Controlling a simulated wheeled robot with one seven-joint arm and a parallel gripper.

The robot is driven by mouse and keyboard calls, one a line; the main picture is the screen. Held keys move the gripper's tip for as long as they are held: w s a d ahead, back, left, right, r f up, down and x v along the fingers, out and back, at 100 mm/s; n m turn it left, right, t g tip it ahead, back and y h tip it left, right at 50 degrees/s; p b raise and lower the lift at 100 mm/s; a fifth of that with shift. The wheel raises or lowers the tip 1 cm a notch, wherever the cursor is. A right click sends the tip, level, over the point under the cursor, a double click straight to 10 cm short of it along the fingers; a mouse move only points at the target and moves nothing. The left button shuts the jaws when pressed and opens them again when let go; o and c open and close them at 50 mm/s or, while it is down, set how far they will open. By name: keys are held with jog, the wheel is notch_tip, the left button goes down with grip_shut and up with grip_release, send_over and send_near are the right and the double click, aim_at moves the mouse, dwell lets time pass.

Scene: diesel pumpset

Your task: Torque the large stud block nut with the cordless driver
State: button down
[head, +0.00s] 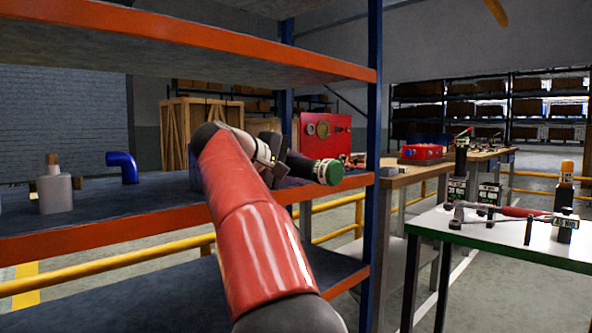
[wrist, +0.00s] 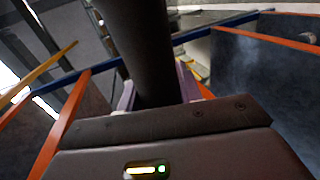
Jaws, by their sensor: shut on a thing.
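My gripper (head: 270,150) is at the end of my red arm, in front of the blue shelf rack. It is shut on a dark cylindrical tool with a green end, seemingly the cordless driver (head: 328,172). In the head view the tool points right, with the green end near the rack's orange front edge. In the wrist view the tool's dark body (wrist: 147,45) rises between the two fingers (wrist: 157,95). Its working end cannot be made out. I cannot identify the large stud block nut in either view.
The rack's orange shelf edge (head: 130,233) and blue post (head: 374,130) are close to the arm. A blue elbow pipe (head: 122,165) lies on the shelf. At right, a white table (head: 480,238) holds several labelled tools. A wooden bench (head: 405,176) and red panel (head: 328,130) stand behind.

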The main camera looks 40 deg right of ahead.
jog(key=shift+w+a, duration=0.1)
jog(key=shift+w, duration=0.9)
dwell(3.2)
jog(key=shift+s+f, duration=0.1)
jog(key=shift+s, duration=0.35)
jog(key=shift+s+d+b, duration=0.15)
jog(key=shift+s+b, duration=0.75)
jog(key=shift+s, duration=0.3)
jog(key=shift+s+d+b, duration=0.1)
jog(key=shift+s+b, duration=0.75)
jog(key=shift+s, duration=0.4)
